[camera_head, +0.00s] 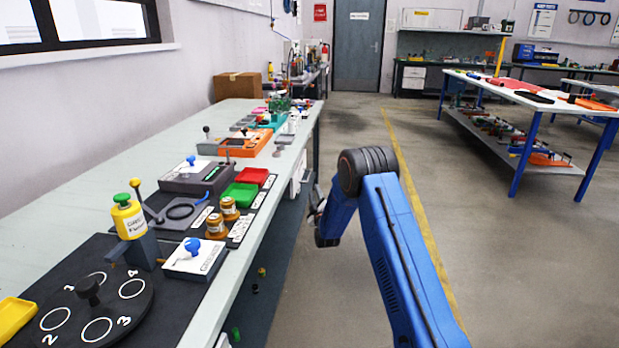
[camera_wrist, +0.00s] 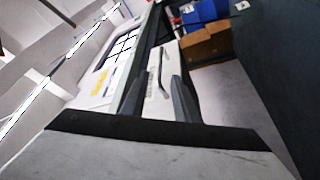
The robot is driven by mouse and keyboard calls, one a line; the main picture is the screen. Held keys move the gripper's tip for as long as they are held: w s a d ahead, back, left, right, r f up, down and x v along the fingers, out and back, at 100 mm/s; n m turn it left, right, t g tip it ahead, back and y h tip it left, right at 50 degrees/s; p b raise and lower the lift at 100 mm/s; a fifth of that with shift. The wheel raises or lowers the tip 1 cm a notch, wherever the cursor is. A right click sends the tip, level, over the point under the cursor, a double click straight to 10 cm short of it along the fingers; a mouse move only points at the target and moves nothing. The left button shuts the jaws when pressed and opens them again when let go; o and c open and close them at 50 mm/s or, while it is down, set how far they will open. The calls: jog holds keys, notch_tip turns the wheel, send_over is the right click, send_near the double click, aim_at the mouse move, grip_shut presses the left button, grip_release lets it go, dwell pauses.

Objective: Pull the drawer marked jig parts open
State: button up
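A white drawer front (camera_wrist: 168,62) with a thin grey bar handle (camera_wrist: 160,70) shows in the wrist view, tilted by the camera's angle. I cannot read a marking on it, so I cannot tell whether it is the jig parts drawer. My gripper (camera_wrist: 158,84) is open, its two dark fingers apart, with the handle seen between and just beyond their tips. I cannot tell whether they touch it. In the head view, my gripper (camera_head: 317,205) is mostly hidden by my blue arm, beside white drawers (camera_head: 297,176) under the bench's right edge.
The long bench (camera_head: 60,205) on the left carries trays, jars and a dark numbered turntable (camera_head: 90,305). A blue-legged table (camera_head: 500,90) stands at the right. The floor between is clear. A cardboard box (camera_wrist: 207,45) and blue bin (camera_wrist: 203,12) show in the wrist view.

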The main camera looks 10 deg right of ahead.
aim_at(310, 175)
jog(key=x, duration=1.2)
jog(key=shift+w+r, duration=0.1)
jog(key=shift+w, duration=0.3)
grip_shut()
